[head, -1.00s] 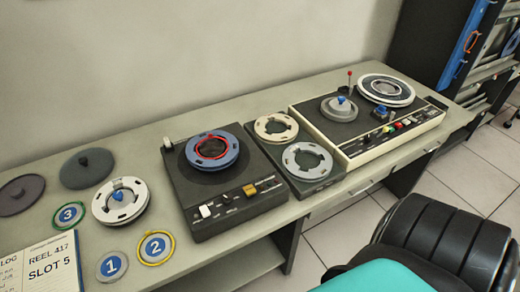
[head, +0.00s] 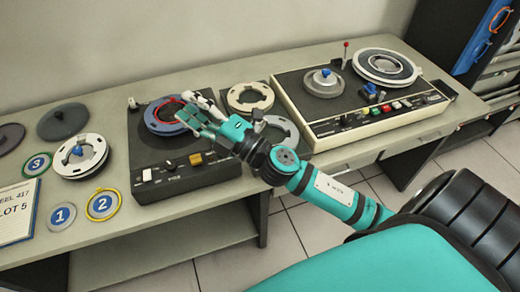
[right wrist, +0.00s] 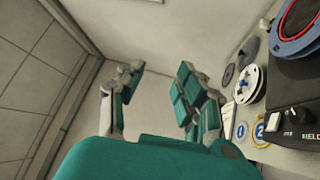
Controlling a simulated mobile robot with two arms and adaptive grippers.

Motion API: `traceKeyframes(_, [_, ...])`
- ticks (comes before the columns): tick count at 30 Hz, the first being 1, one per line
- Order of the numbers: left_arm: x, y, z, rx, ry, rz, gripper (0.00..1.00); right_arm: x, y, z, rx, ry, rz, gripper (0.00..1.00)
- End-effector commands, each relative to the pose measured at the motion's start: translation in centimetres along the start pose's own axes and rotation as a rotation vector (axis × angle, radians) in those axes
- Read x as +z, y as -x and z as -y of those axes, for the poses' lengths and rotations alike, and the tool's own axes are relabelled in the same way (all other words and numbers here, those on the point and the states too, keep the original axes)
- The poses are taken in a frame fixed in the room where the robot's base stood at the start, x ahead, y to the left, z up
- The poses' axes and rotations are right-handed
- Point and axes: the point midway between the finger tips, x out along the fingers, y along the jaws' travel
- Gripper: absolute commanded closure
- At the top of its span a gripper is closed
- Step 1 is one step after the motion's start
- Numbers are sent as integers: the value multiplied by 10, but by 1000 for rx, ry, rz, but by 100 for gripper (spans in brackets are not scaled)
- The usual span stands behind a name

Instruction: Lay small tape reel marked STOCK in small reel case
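No STOCK marking is legible on any reel. A cream reel (head: 249,97) and a light grey reel (head: 280,131) lie on a dark tray behind and beside my right arm, which partly covers the grey one. A blue reel with a red ring (head: 167,115) sits on the small tape deck. A white reel with a blue hub (head: 80,157) is at the left. I cannot tell which container is the small reel case. My right gripper (head: 199,112) is over the blue reel's right side in the head view, its fingers apart; the right wrist view shows it open and empty (right wrist: 160,88). My left gripper is not in view.
The small deck (head: 180,164) and a larger cream-edged recorder (head: 365,125) stand on the bench. Dark round lids (head: 63,121) and numbered discs (head: 103,204) lie left. Bare bench top shows along the wall.

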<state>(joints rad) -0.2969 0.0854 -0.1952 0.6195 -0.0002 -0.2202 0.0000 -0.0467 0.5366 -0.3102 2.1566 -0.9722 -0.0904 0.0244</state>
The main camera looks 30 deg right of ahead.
Motion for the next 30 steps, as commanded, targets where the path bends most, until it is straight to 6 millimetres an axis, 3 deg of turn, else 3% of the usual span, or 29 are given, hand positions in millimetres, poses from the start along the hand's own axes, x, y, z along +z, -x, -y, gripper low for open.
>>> traceKeyframes(3, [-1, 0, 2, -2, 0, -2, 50, -44, -8, 17, -73, 374, -400, 65])
traceKeyframes(6, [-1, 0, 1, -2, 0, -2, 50, -48, 10, 61, -242, 677, -703, 65])
traceKeyframes(8, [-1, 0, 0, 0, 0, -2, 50, -27, 28, 88, -392, 846, -857, 65])
traceKeyframes(11, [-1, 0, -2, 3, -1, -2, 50, 35, 64, 119, -691, 1069, -1043, 65])
traceKeyframes(15, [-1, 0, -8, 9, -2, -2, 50, 113, 105, 121, -1038, 1218, -1149, 65])
traceKeyframes(18, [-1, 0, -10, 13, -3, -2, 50, 150, 125, 112, -1208, 1259, -1172, 65])
traceKeyframes(23, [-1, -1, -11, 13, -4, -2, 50, 176, 140, 103, -1338, 1279, -1181, 65])
traceKeyframes(30, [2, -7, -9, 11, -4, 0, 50, 179, 144, 112, -1352, 1278, -1183, 65])
